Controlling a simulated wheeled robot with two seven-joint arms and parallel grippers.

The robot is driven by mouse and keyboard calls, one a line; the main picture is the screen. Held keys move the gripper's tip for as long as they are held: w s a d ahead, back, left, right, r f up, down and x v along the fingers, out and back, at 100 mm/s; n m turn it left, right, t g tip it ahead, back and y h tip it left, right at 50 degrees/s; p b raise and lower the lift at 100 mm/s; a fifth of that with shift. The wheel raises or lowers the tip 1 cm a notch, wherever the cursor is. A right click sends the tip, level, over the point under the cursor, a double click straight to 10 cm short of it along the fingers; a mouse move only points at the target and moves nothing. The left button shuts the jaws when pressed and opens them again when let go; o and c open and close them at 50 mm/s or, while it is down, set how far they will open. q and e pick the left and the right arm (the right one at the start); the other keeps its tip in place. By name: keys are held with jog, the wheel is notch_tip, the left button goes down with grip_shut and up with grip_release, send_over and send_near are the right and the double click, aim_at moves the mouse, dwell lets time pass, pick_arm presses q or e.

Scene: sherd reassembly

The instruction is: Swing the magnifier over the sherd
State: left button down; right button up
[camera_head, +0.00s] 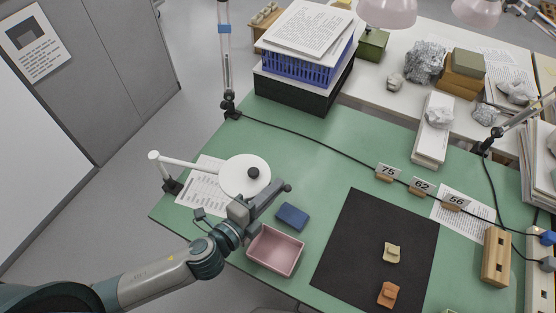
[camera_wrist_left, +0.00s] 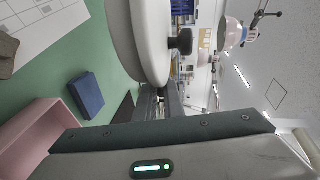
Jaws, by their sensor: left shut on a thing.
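The magnifier (camera_head: 238,181) is a round white head with a dark knob, on a white arm from a post at the table's left edge. It fills the upper middle of the left wrist view (camera_wrist_left: 136,40). My left gripper (camera_head: 257,200) is shut at the near rim of the magnifier head; its fingers (camera_wrist_left: 165,104) are partly hidden in the wrist view. A yellowish sherd (camera_head: 391,252) and an orange sherd (camera_head: 388,295) rest on the black mat (camera_head: 358,225), well right of the magnifier. My right gripper is out of view.
A pink tray (camera_head: 275,251) and a blue block (camera_head: 292,216) lie near my left gripper. Number cards (camera_head: 388,171) stand behind the mat beside a black cable. A printed sheet (camera_head: 203,188) lies under the magnifier arm.

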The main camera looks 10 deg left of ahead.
pick_arm(q)
jog(key=s+a+m+g+h, duration=0.2)
jog(key=s+h, duration=0.1)
jog(key=s, duration=0.4)
jog(key=shift+s+a+m+b, duration=0.15)
jog(key=shift+s+m+b, duration=0.15)
jog(key=shift+b, duration=0.15)
jog(key=c, duration=1.9)
grip_release()
jog(key=shift+w, duration=0.1)
jog(key=shift+o, duration=0.2)
jog(key=shift+a, duration=0.1)
